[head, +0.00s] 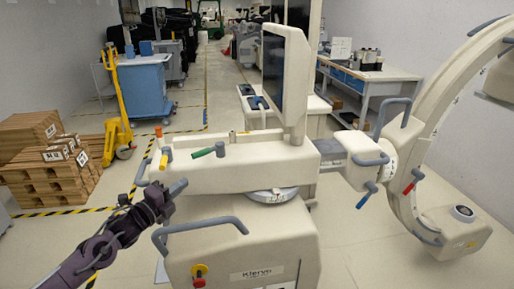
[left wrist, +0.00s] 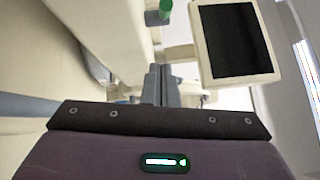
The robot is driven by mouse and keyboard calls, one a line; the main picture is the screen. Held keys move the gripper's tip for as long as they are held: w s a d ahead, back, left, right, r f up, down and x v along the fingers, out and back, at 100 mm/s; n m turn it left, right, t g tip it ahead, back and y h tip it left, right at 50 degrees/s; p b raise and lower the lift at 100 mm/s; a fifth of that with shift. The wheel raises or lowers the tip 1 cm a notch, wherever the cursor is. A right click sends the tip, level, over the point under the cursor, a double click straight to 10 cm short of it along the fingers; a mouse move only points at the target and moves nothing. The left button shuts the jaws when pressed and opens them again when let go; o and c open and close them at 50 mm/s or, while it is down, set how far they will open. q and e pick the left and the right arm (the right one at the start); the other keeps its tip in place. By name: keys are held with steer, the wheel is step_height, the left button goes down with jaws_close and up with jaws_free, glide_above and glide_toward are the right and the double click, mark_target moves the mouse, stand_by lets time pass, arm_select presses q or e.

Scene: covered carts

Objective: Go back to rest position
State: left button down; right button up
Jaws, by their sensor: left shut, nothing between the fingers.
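My left gripper (head: 177,188) reaches in from the lower left in the head view, in front of the near left side of a cream-coloured C-arm machine (head: 238,177). Its grey fingers are shut with nothing between them; they also show in the left wrist view (left wrist: 162,84). I cannot tell whether the fingertips touch the machine. The machine carries a dark screen (head: 273,68), which also shows in the left wrist view (left wrist: 234,42). My right gripper is not in view.
A grey-blue handle (head: 200,228) sticks out near my left forearm. A yellow pallet jack (head: 118,125) and stacked wooden pallets (head: 48,165) stand at the left. A blue cart (head: 146,85) is behind. A workbench (head: 372,80) stands at the back right. Open floor lies at lower left.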

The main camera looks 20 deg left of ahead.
arm_select(q)
steer(key=s+d+f+n+g+y, duration=0.2)
steer(key=s+d+f+n+g, duration=0.2)
steer(key=d+f+n, duration=0.25)
steer(key=s+d+f+n+g+y, duration=0.2)
steer(key=s+d+f+n+g, duration=0.15)
steer(key=d+f+n, duration=0.35)
steer(key=s+d+n+g+h, duration=0.2)
steer(key=s+d+n+g, duration=0.45)
steer(key=s+d, duration=0.8)
step_height(320, 180, down, 32)
steer(key=s+g, duration=0.2)
steer(key=s, duration=0.1)
steer(key=s+a+f, duration=0.1)
steer(key=s+f, duration=0.7)
steer(key=s, duration=0.1)
steer(key=s+a+f+m+g, duration=0.1)
steer(key=s+a+f, duration=0.1)
steer(key=s+f, duration=0.7)
steer(key=shift+s+a, duration=0.3)
steer(key=shift+s, duration=0.2)
